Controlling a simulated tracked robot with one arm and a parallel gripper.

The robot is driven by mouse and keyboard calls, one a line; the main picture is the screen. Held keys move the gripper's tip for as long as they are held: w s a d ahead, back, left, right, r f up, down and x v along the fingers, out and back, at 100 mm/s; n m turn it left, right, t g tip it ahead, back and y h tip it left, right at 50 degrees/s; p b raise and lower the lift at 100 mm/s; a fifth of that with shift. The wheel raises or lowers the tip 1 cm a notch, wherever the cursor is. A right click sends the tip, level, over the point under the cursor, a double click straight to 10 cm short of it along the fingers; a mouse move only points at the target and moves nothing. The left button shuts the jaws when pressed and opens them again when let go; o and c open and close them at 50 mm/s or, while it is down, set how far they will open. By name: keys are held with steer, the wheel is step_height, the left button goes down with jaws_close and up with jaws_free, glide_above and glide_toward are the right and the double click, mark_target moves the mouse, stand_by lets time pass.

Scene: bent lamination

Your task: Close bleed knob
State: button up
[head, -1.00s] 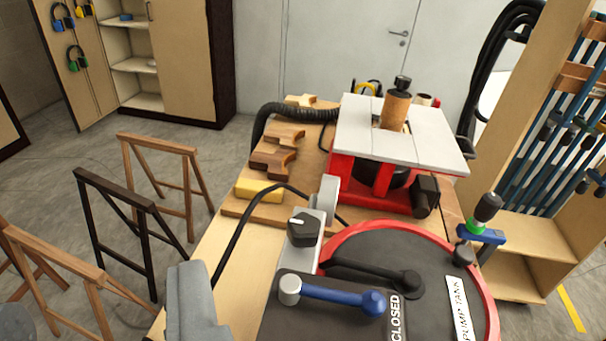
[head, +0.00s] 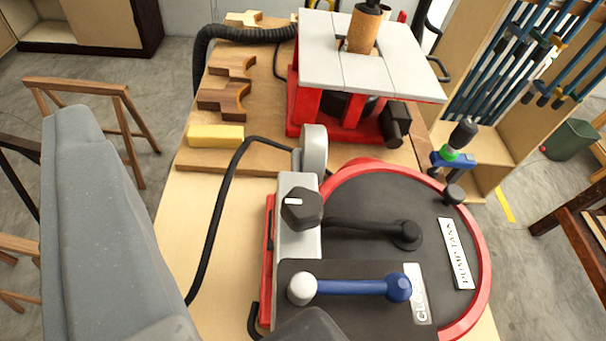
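A black faceted knob (head: 302,209) with a white mark on its face sits on a light grey block (head: 299,247) at the left edge of the pump tank (head: 476,300). The white mark lies roughly horizontal, toward the knob's left. I take it as the bleed knob, though no label on it is readable. A blue lever (head: 355,288) with a silver end lies across the tank's front, beside a partly covered label. A large grey part of my gripper or arm (head: 95,220) fills the left side, apart from the knob. Its fingertips are not clearly shown.
A black hose (head: 214,220) loops left of the knob. A red-framed machine with a grey top (head: 365,60) stands behind the tank. A clamp (head: 458,145) stands at the right. A yellow block (head: 215,136) and wooden pieces lie back left. Bare bench shows beside the hose.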

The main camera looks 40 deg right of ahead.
steer(key=n+g+p, duration=0.9)
steer(key=g+p, duration=0.7)
steer(key=p, duration=1)
glide_above(304, 203)
steer(key=shift+f, duration=1.15)
steer(key=shift+t, duration=0.3)
steer(key=shift+f+p, duration=1.15)
steer(key=shift+f, duration=3.9)
